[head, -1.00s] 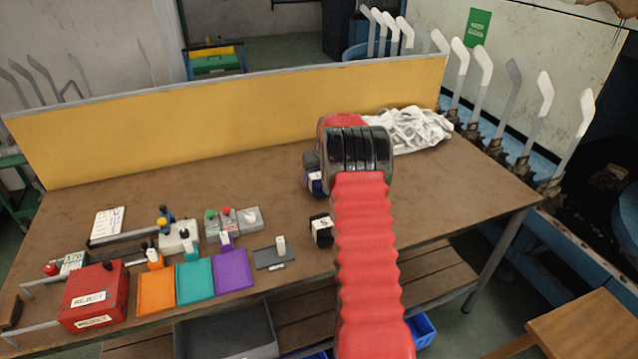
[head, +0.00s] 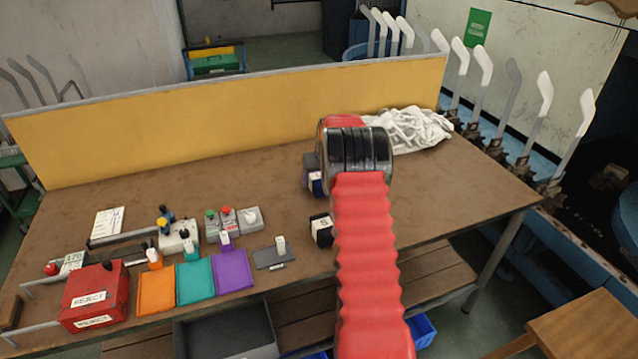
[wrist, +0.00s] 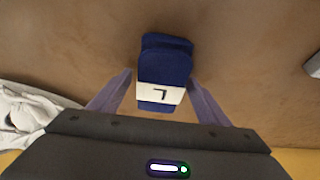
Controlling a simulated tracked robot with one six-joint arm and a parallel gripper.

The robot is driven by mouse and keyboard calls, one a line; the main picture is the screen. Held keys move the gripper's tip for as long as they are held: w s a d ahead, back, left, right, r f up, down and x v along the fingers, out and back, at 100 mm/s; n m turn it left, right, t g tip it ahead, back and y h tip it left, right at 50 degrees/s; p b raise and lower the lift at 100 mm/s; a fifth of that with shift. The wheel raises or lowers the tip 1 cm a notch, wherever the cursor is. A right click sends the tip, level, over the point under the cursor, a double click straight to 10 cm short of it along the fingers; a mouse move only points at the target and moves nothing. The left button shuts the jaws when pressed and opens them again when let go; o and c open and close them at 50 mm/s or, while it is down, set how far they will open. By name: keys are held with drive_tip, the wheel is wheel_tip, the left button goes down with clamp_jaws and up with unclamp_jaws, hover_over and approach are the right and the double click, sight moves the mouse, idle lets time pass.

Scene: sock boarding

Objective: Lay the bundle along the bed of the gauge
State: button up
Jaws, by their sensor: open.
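A dark blue bundle (wrist: 165,66) with a white band marked L lies on the brown table in the wrist view. It also shows in the head view (head: 316,184), partly hidden by my arm. My gripper (wrist: 161,77) is open, with a finger on each side of the bundle's near end and visible gaps between. A long dark bar (head: 128,239) on the left of the table in the head view may be the gauge; I cannot tell for sure. Nothing shows lying along it.
A black bundle (head: 321,230) marked S lies nearer the table's front edge. Orange, teal and purple trays (head: 194,280) and a red reject box (head: 92,296) line the front left. A white cloth heap (head: 415,130) lies at the back right. A yellow panel (head: 230,112) closes the back.

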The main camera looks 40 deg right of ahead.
sight(319, 175)
drive_tip(key=c, duration=1.3)
wheel_tip(319, 175, up, 10)
drive_tip(key=shift+r, duration=0.25)
idle(0.5)
